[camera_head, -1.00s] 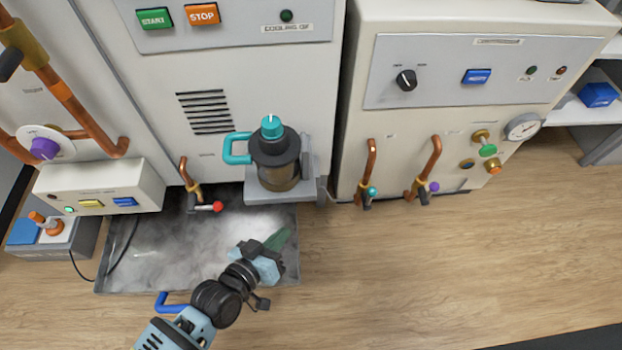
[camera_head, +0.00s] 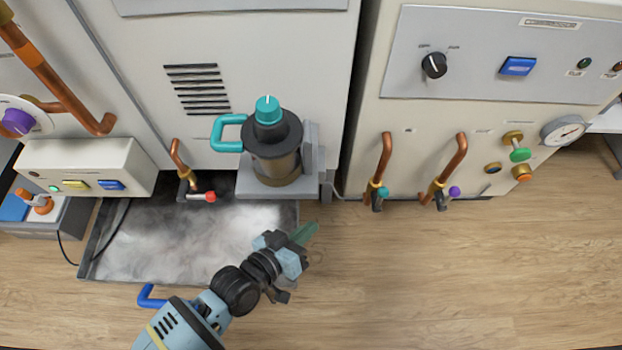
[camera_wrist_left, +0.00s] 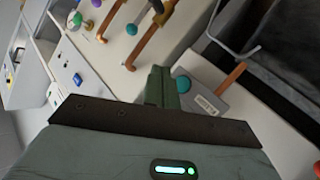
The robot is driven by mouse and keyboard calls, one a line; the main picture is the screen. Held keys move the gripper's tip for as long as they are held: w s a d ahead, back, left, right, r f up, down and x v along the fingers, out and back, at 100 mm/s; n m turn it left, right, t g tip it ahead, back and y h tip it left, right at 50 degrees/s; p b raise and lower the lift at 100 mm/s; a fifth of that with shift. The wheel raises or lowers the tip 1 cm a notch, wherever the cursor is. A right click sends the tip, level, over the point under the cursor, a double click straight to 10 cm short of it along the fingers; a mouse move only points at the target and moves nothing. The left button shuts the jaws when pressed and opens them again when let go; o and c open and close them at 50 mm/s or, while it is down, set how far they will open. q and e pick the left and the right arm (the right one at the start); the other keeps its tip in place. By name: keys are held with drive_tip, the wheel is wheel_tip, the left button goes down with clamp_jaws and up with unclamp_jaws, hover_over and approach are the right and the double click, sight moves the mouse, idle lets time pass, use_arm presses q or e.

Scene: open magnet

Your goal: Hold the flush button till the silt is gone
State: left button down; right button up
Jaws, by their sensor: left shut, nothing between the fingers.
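My left gripper (camera_head: 304,233) is shut and empty, with its green fingers above the floor near the tray's right edge. Its closed fingers also show in the left wrist view (camera_wrist_left: 162,86). A canister (camera_head: 273,150) with a teal cap and teal handle stands on a grey bracket behind the gripper, with a brownish lower part that may be the silt. No button's label reads clearly as flush. My right gripper is out of view.
A tray (camera_head: 93,250) of whitish mist lies below the left cabinet. A red-tipped valve (camera_head: 201,196) and two copper pipes (camera_head: 385,158) (camera_head: 456,160) with valves stick out. A gauge (camera_head: 563,131) sits at the right. The wooden floor at lower right is clear.

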use_arm(q)
drive_tip(key=w+b, duration=0.4)
drive_tip(key=w, duration=0.4)
drive_tip(key=shift+w, duration=0.2)
idle(0.4)
idle(1.0)
idle(0.4)
